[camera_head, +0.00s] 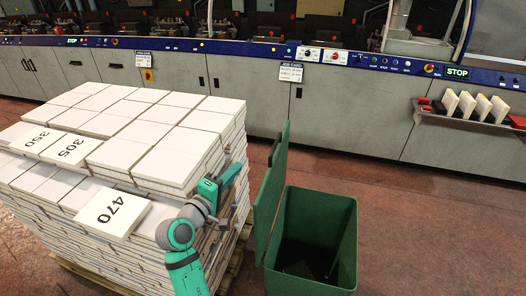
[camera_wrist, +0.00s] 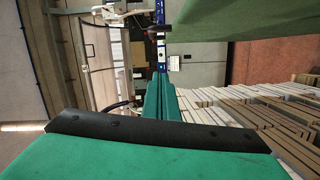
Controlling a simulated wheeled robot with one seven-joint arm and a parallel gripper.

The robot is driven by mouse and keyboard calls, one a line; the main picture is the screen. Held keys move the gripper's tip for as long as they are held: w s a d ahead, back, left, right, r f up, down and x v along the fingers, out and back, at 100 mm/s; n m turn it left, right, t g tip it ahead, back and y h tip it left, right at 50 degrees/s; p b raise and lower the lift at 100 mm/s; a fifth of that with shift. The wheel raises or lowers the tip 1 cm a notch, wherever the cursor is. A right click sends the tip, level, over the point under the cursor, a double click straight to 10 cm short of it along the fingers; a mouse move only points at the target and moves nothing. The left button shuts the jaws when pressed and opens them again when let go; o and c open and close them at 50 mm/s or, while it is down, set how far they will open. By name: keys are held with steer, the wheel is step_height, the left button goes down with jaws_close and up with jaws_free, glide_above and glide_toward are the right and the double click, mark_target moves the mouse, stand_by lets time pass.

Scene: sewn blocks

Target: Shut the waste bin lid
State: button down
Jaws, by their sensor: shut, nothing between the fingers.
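The green waste bin (camera_head: 320,212) stands open on the floor to the right of the paper stack, its dark inside visible. Its lid (camera_head: 270,195) stands upright along the bin's left side. My gripper (camera_head: 234,172) is to the left of the lid, beside the stack, apart from the lid in the picture. In the wrist view, my gripper's green fingers (camera_wrist: 162,98) are together with nothing between them. A green panel, seemingly the lid (camera_wrist: 235,18), crosses the top of that view, clear of the fingers. The bin's body is not clear there.
A tall stack of white printed blocks (camera_head: 170,150) on a pallet (camera_head: 85,276) stands close on the left, with number cards on top. A long grey machine (camera_head: 230,80) runs across the back. Red floor (camera_head: 420,220) is free to the bin's right.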

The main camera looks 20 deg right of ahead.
steer(key=w+d+r, duration=0.1)
steer(key=w+d, duration=0.4)
steer(key=d, duration=0.6)
steer(key=shift+r+m+g+h, duration=0.25)
steer(key=shift+m+g+h, duration=0.05)
steer(key=shift+g, duration=0.1)
steer(key=shift+s, duration=0.1)
